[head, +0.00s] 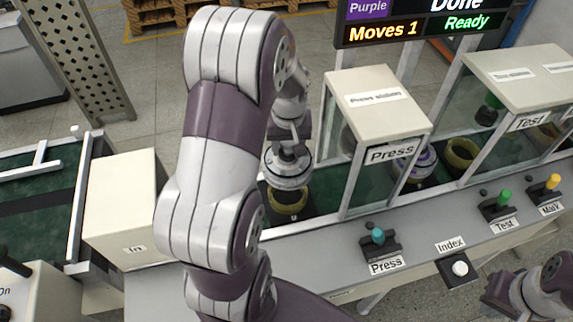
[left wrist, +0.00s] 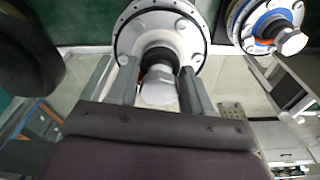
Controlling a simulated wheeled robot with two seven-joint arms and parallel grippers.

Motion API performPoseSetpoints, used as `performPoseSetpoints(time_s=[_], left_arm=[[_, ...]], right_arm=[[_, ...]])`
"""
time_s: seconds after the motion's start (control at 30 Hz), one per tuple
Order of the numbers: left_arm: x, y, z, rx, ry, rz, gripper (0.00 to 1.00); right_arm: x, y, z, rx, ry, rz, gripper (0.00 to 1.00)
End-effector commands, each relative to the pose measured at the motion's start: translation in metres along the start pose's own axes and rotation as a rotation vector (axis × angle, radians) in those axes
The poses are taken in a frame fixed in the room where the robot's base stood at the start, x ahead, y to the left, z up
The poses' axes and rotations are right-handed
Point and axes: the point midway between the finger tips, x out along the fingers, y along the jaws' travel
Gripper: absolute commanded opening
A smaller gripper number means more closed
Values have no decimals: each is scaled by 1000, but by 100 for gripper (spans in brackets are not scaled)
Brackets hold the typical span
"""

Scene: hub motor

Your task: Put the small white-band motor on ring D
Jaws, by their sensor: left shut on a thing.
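A grey-and-white motor (head: 288,172) is held in my left gripper (head: 288,138), upright, directly over a brass-coloured ring (head: 289,203) on the dark green belt. I cannot tell whether it touches the ring. In the left wrist view, the left gripper's fingers (left wrist: 160,86) are shut on the motor's shaft end, with the pale round flange of the motor (left wrist: 128,38) beyond. No letter shows on the ring. My right gripper (head: 508,298) is at the lower right corner, partly cut off, away from the rings; its fingers are not clear.
The Press station box (head: 380,105) stands just right of the held motor; a purple-band motor (head: 424,160) sits beyond it. An empty ring (head: 462,155) is near the Test box (head: 525,75). In the left wrist view, a blue-and-orange-band motor (left wrist: 268,20) is at right. Levers line the front.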

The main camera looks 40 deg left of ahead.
Motion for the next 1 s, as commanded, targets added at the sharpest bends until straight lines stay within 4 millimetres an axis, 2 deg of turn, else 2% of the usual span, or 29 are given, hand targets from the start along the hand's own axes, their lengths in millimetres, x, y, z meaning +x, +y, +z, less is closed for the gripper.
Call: performPoseSetpoints(time_s=[0.2,0.37,0.5,0.6,0.97,1.0], left_arm=[[40,0,6,0,-3,-1,0],[59,0,7,1,-1,-1,0],[81,0,10,0,-2,-1,0],[89,0,11,1,0,0,0],[94,0,11,0,1,0,0],[94,0,13,0,-3,-1,63]], right_arm=[[-5,0,0,0,0,0,0],[-7,0,-1,0,0,0,0],[-9,0,-1,0,0,0,0],[-9,0,-1,0,0,0,0],[-6,0,-1,0,0,0,0],[-7,0,-1,0,0,0,0]])
